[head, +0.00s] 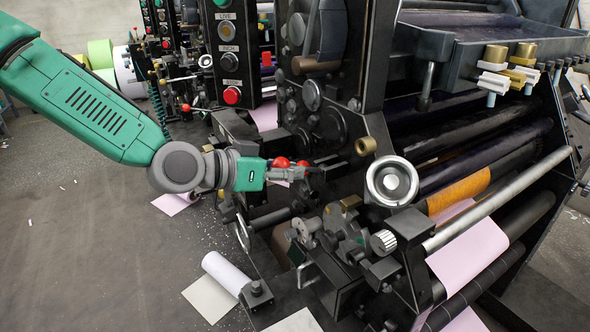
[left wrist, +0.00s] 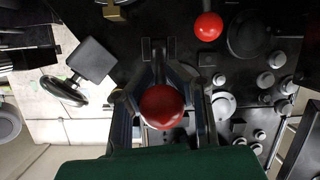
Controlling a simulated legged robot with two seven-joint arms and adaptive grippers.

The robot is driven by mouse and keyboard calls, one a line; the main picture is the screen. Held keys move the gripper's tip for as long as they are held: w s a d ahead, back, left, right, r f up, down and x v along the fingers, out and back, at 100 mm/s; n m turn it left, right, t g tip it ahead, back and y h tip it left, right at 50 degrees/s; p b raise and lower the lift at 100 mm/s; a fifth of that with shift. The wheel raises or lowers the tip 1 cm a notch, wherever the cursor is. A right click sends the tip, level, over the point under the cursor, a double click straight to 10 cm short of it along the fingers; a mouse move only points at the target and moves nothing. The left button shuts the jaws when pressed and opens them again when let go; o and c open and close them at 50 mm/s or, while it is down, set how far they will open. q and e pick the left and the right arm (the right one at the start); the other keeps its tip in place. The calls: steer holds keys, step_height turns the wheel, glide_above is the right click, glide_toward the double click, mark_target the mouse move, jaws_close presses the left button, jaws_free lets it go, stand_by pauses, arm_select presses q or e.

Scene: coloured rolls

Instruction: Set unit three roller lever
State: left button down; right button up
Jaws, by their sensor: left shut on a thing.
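My left gripper (head: 300,172) reaches in from the left at the press unit and is shut on a red ball-ended lever (head: 280,162). In the left wrist view the red ball (left wrist: 162,107) sits between the two fingers of my gripper (left wrist: 160,75). A second red ball knob (head: 302,163) is close beyond it, and it shows apart from the fingers in the left wrist view (left wrist: 208,27). The lever's shaft is mostly hidden by the fingers and ball. My right gripper is not in view.
A control panel with a red stop button (head: 232,95) stands above the gripper. A silver handwheel (head: 391,182) and a knurled knob (head: 384,241) are to its right. A white roll (head: 227,273) lies below. Open floor (head: 80,240) is at left.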

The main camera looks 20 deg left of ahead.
arm_select(q)
steer(key=shift+s+a+f, duration=0.1)
steer(key=shift+f, duration=0.2)
steer(key=c, duration=1.2)
jaws_free()
steer(key=shift+s+a, duration=0.1)
steer(key=shift+a, duration=0.05)
steer(key=shift+a+r, duration=0.15)
steer(key=shift+a, duration=0.15)
steer(key=shift+s+r, duration=0.1)
steer(key=shift+r, duration=0.05)
steer(key=v, duration=1.1)
steer(key=shift+s+a, duration=0.15)
steer(key=shift+s, duration=0.05)
steer(key=shift+a, duration=0.3)
